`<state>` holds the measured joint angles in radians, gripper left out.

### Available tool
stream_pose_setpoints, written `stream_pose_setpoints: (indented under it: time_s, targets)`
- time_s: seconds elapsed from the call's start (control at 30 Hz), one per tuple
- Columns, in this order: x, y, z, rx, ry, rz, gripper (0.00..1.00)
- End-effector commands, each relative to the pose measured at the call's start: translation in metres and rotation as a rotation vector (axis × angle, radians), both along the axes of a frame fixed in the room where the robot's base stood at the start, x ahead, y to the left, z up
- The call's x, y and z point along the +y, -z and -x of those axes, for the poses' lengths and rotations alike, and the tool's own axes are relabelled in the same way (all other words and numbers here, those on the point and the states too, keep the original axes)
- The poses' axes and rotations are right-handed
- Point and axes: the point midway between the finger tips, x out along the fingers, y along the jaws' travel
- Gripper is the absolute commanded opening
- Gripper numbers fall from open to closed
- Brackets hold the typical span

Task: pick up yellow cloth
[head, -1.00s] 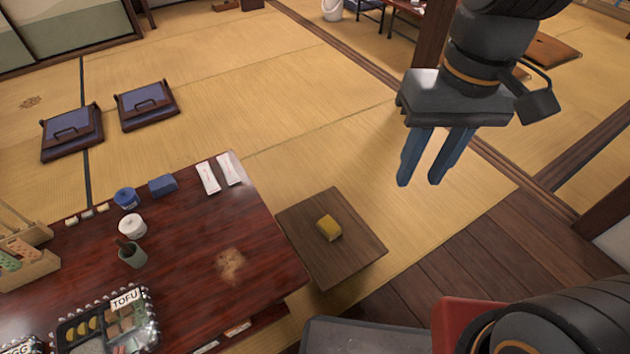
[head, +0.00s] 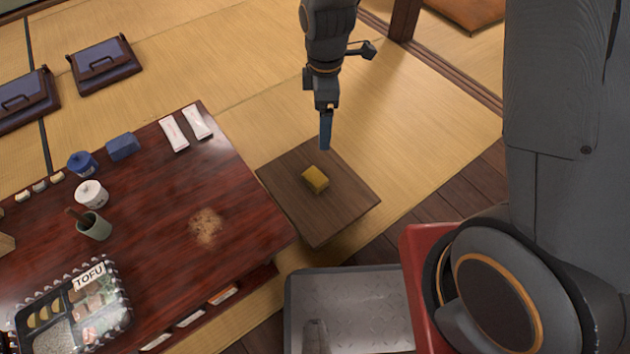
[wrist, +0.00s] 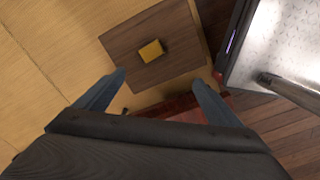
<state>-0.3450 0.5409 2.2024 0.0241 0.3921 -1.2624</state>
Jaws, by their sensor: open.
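The yellow cloth (head: 315,180) is a small folded block lying on a low square wooden stand (head: 345,205) beside the dark red table. It also shows in the wrist view (wrist: 152,51) on the same stand (wrist: 180,60). My gripper (head: 325,147) hangs fingers-down above the far edge of the stand, apart from the cloth. In the head view its blue fingers overlap edge-on. In the wrist view my gripper (wrist: 160,85) shows two fingers spread wide with nothing between them, and the cloth lies beyond the fingertips.
The red lacquered table (head: 150,240) stands left of the stand, with a tofu pack (head: 75,305), a cup (head: 94,226), jars and white packets (head: 173,133). A grey metal tray (head: 350,300) is in front. Tatami behind the stand is clear.

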Motion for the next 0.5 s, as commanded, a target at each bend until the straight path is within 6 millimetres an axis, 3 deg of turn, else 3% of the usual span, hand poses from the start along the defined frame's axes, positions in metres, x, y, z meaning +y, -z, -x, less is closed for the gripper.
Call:
stream_pose_setpoints:
  time_s: [0.03,0.2,0.33,0.5]
  targets:
    - [0.003,0.037,-0.007,0.008,-0.086,0.005,0.88]
    - [0.010,0.125,-0.024,0.006,-0.378,0.009,0.88]
    - [0.013,0.175,-0.029,0.003,-0.544,0.011,0.88]
    - [0.014,0.208,-0.031,0.001,-0.660,0.011,0.88]
